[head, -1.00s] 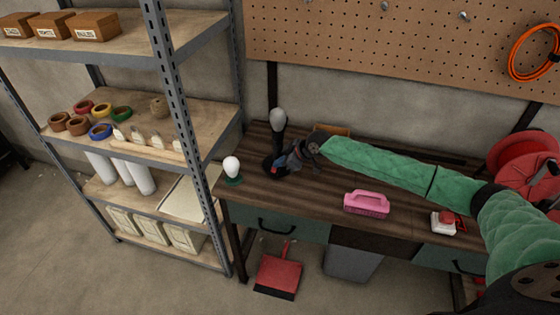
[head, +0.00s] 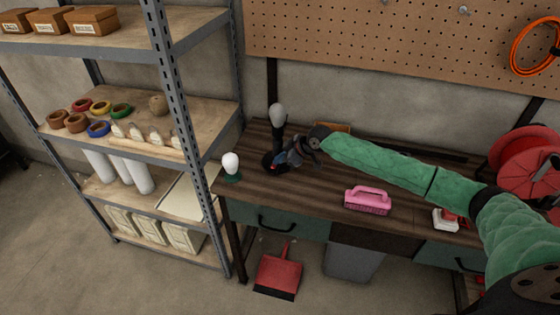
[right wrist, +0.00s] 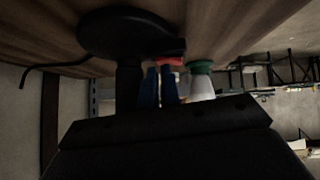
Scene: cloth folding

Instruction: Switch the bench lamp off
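A black lamp with a round grey-white head (head: 278,115) stands at the left back of the bench (head: 320,195). Its dark round base (right wrist: 125,32) fills the upper part of the right wrist view, with a small red part (right wrist: 170,61) at its edge. My right gripper (head: 284,160) is low beside the lamp base and partly hides it. Its blue fingertips (right wrist: 158,88) are close together, just short of the red part; contact cannot be told. Nothing shows between them. Whether the lamp is lit is unclear. My left gripper is out of view.
A white bulb-shaped thing on a green base (head: 231,165) stands at the bench's left end. A pink brush (head: 368,200) and a red-and-white item (head: 445,220) lie nearer the front. Steel shelving (head: 185,120) rises at left; a pegboard (head: 390,50) is behind.

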